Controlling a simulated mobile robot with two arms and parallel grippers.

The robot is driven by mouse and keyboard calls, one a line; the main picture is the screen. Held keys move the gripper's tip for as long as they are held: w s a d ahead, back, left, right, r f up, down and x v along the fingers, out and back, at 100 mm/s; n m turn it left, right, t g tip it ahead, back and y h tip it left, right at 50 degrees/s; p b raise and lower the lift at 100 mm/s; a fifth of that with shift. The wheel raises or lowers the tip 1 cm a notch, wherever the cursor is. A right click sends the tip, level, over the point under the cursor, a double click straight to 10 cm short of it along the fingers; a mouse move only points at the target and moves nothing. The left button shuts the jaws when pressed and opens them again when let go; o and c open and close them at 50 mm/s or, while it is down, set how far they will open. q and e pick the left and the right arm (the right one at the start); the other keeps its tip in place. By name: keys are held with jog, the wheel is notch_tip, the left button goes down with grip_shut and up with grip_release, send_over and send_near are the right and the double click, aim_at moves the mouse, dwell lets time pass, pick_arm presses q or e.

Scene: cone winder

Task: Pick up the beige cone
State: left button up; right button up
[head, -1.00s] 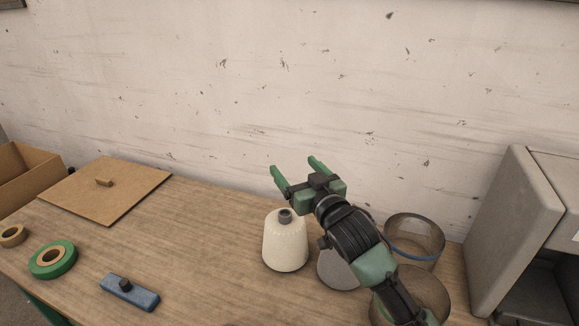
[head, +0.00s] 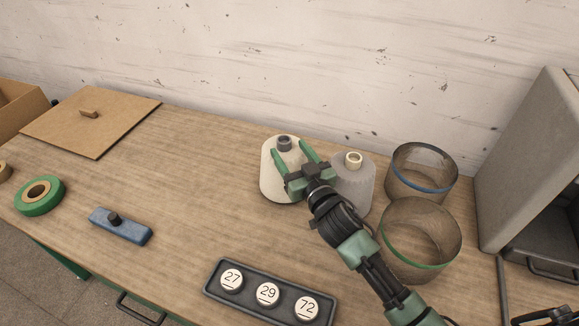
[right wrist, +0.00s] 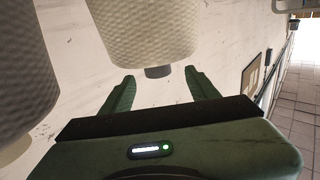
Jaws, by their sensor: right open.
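The beige cone (head: 270,178) stands upright on the wooden table, with a dark grey core at its top. It also shows in the right wrist view (right wrist: 150,28), upside down in the picture. My right gripper (head: 289,149) is open, its green fingers appearing on either side of the cone's upper part in the head view. In the right wrist view the open fingers (right wrist: 159,74) lie to either side of the dark core; I cannot tell whether they touch the cone. My left gripper is not in view.
A grey cone (head: 361,187) stands close on the right, partly behind my arm. Two mesh-like cylinders with a blue band (head: 425,188) and a green band (head: 420,262) stand further right. A numbered black tray (head: 250,298) lies in front.

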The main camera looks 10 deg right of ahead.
aim_at(287, 145)
jog(key=w, duration=0.2)
jog(key=w+p, duration=0.1)
jog(key=shift+w+a+f, duration=0.1)
jog(key=shift+w+a, duration=0.15)
jog(key=shift+w, duration=0.05)
jog(key=shift+w+a+f, duration=0.1)
jog(key=shift+w+a, duration=0.05)
jog(key=shift+w, duration=0.65)
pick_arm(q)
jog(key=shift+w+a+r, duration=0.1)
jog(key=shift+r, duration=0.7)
pick_arm(e)
grip_shut()
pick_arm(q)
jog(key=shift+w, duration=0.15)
pick_arm(e)
jog(key=shift+r, duration=0.2)
